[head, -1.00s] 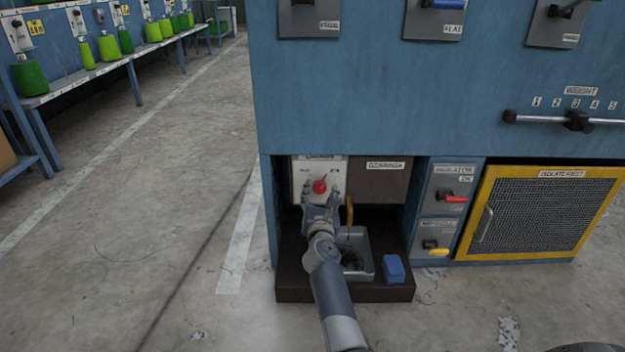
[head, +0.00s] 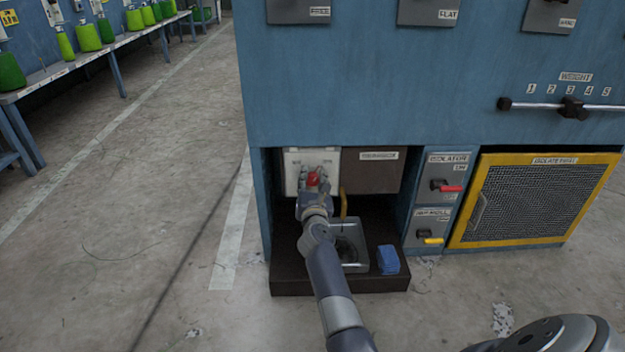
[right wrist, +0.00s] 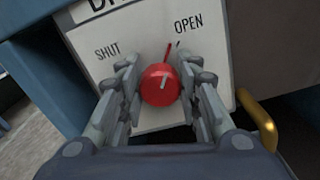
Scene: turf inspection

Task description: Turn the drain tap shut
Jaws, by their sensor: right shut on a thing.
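The red drain tap knob (head: 313,179) sits on a white plate (head: 294,159) low in the blue machine's recess. In the right wrist view the knob (right wrist: 160,85) is close up, with the plate's SHUT label at left and OPEN label at right. A thin red pointer (right wrist: 168,50) behind the knob leans up toward OPEN. My right gripper (head: 315,184) is at the knob; its fingers (right wrist: 159,88) are on both sides of it, shut on it. Part of the knob's lower side and the plate are hidden by the fingers. My left gripper is not in view.
A yellow bent pipe (head: 344,203) stands right of the gripper, above a grey basin (head: 362,266). A blue block (head: 388,260) lies beside the basin on the dark ledge (head: 300,283). Right are isolator switches (head: 447,186) and a yellow-framed mesh guard (head: 535,203). Floor at left is clear.

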